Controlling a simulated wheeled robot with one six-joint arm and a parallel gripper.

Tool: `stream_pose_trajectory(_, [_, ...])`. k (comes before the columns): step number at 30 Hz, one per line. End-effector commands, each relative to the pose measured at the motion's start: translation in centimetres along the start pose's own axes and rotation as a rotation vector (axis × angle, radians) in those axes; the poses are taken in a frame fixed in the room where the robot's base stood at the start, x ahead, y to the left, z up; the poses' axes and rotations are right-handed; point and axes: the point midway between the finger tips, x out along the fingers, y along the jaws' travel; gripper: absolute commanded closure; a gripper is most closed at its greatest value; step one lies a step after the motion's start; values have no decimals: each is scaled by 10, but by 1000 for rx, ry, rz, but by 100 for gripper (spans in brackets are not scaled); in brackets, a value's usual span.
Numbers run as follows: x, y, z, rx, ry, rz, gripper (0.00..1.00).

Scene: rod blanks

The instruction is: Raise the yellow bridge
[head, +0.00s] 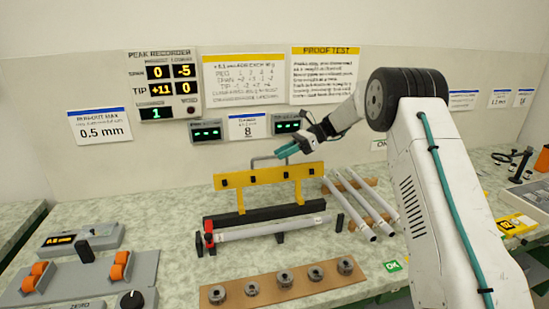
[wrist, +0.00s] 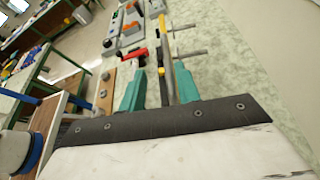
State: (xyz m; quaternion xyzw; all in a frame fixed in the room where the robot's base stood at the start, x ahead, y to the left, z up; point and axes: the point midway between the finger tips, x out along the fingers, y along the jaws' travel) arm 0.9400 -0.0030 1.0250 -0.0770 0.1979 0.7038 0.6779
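The yellow bridge (head: 268,176) is a level bar with several dark blocks along its face. Yellow uprights carry it above a black base (head: 262,213). A grey bent handle (head: 264,159) stands on its top. My gripper (head: 287,151) is at the right end of this handle, above the bridge; I cannot tell whether it touches. In the wrist view, my teal fingers (wrist: 160,92) are spread apart, with the yellow bridge (wrist: 169,40) seen beyond and between them. A grey rod (head: 270,229) lies across supports in front of the bridge, with a red clamp (head: 208,229) at its left.
Several rods (head: 360,203) lie on a brown board to the right. A brown strip (head: 285,287) with several grey collars lies in front. A grey device with orange rollers (head: 120,266) stands at left. The peak recorder (head: 165,87) hangs on the wall behind.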

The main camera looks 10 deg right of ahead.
Motion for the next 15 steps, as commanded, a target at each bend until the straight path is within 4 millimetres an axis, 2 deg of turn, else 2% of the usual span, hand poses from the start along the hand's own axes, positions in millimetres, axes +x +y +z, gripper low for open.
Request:
stream_pose_trajectory(1, [-10, -1, 0, -1, 0, -3, 67])
stream_pose_trajectory(6, [-30, 0, 0, -1, 1, -2, 67])
stream_pose_trajectory(15, [-35, 0, 0, 0, 0, 1, 67])
